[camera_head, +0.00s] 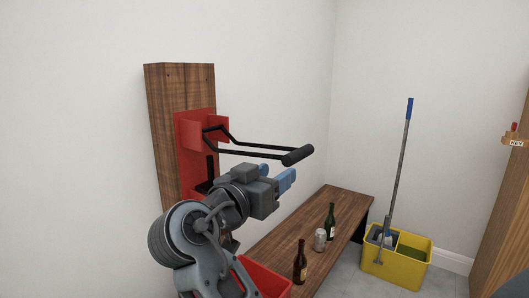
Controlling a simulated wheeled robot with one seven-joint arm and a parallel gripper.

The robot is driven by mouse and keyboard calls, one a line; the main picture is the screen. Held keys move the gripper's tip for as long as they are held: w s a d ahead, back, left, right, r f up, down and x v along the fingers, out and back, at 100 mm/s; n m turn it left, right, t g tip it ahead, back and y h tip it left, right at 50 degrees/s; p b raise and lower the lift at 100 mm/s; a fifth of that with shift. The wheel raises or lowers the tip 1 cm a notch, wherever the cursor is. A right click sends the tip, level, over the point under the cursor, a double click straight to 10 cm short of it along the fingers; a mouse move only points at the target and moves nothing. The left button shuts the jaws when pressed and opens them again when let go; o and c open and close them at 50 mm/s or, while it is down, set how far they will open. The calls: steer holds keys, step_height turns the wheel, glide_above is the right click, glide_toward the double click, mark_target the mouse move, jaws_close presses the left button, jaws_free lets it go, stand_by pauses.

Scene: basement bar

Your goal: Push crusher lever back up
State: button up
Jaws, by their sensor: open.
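The red can crusher (192,130) is mounted on a wooden board (153,95) on the wall. Its black lever (250,151) sticks out to the right, roughly level with a slight downward slope, and ends in a thick dark grip (298,156). My gripper (288,179), with blue fingers, is open just below the lever's grip in the picture. I cannot tell whether it touches the lever. My arm hides the lower part of the crusher.
A wooden bench (337,204) holds a brown bottle (300,263), a can (320,240) and a green bottle (330,222). A red bin (265,276) sits below the crusher. A yellow mop bucket (398,272) stands at the right.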

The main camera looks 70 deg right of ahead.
mark_target(293, 158)
steer(key=shift+a+r+m+g, duration=0.3)
steer(key=shift+r+m+g, duration=0.35)
steer(key=shift+r, duration=0.2)
steer(key=shift+p+x, duration=0.8)
steer(key=shift+x, duration=3)
steer(key=shift+f, duration=0.2)
steer(key=shift+c, duration=0.5)
jaws_close()
